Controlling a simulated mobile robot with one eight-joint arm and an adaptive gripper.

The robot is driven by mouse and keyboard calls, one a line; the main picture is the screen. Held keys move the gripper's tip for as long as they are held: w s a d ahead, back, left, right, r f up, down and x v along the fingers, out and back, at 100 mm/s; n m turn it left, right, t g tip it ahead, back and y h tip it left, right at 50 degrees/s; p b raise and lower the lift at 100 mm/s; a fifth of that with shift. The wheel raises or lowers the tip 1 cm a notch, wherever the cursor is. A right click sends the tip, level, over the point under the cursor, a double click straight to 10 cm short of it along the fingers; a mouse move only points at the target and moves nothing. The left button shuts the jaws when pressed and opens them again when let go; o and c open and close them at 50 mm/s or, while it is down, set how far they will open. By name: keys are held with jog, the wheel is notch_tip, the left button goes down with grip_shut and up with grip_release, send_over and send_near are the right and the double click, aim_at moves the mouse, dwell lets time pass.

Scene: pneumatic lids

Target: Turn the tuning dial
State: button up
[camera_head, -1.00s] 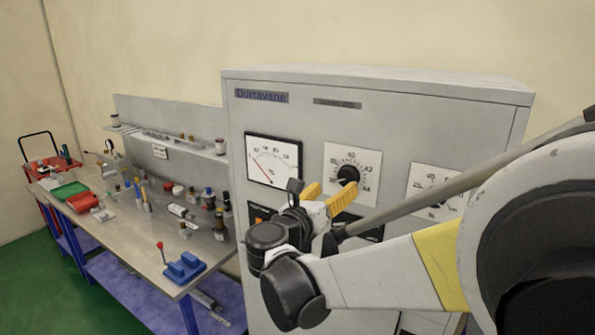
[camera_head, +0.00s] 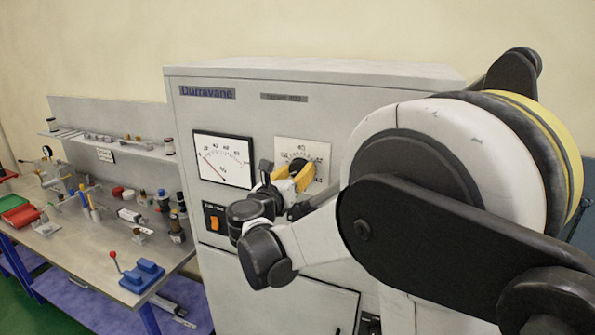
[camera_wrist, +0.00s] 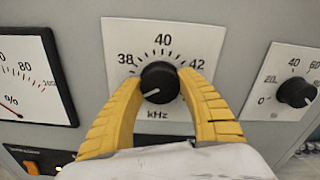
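The tuning dial (camera_wrist: 159,82) is a round black knob on a white plate marked 38, 40, 42 and kHz, centred in the wrist view. A white line on the knob points to the lower left. My gripper (camera_wrist: 160,76) has yellow fingers, one on each side of the knob, with their tips against its edges. In the head view the dial (camera_head: 298,164) is partly covered by the fingers of my gripper (camera_head: 292,178), which is at the cabinet front.
The grey cabinet (camera_head: 320,73) also bears a percent meter (camera_head: 224,159) left of the dial and an orange switch (camera_head: 215,222) below the meter. Another black knob (camera_wrist: 297,92) is to the right. A workbench (camera_head: 80,255) with several tools stands at left.

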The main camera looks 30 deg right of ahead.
jog(key=shift+m, duration=0.4)
jog(key=shift+c, duration=0.2)
jog(key=m+b, duration=0.3)
jog(key=m, duration=0.2)
jog(key=shift+m, duration=0.4)
jog(key=m+b, duration=0.1)
jog(key=m, duration=0.2)
jog(key=shift+m, duration=0.3)
jog(key=shift+m+b, duration=0.4)
jog(key=shift+m, duration=1.4)
jog(key=o, duration=1.2)
